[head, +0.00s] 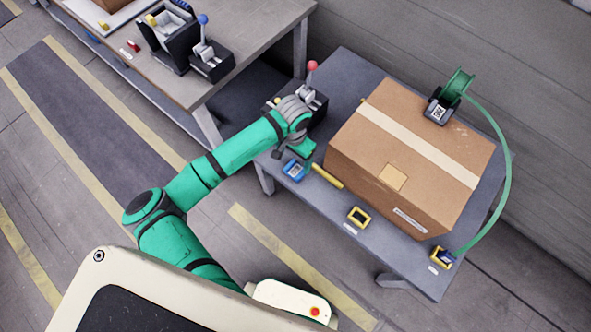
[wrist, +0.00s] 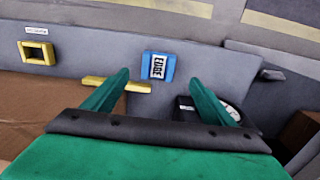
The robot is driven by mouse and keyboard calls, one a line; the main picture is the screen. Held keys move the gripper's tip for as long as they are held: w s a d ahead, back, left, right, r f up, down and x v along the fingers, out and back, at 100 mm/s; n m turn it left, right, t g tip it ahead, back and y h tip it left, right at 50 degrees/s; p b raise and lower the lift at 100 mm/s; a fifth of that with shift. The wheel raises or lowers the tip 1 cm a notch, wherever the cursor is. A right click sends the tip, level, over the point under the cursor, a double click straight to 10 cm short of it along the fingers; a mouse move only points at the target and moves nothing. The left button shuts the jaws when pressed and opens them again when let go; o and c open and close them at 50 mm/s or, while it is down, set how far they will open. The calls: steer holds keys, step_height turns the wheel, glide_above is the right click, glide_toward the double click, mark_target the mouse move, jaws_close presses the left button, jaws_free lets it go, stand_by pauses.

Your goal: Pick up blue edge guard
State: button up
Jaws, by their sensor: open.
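The blue edge guard (head: 293,170) lies on the grey table near its front left edge, left of the cardboard box. In the wrist view the blue edge guard (wrist: 158,66) shows a white label reading "EDGE", ahead of and between my fingers. My gripper (head: 303,153) is over the table just above and behind the guard. In the wrist view my gripper (wrist: 165,98) has its two green fingers spread wide with nothing held between them. The fingers appear apart from the guard.
A yellow bar (head: 327,176) lies beside the guard, close to one finger in the wrist view. A large cardboard box (head: 375,165), a yellow square frame (head: 359,216) and a green strap reel (head: 455,88) are to the right. A red-knobbed lever unit (head: 312,100) stands behind my gripper.

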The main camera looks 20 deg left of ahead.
mark_target(295, 171)
steer(key=f, duration=0.9)
steer(key=shift+d, duration=0.25)
steer(key=shift+c, duration=0.3)
steer(key=c, duration=1.2)
steer(key=shift+w+r, duration=0.1)
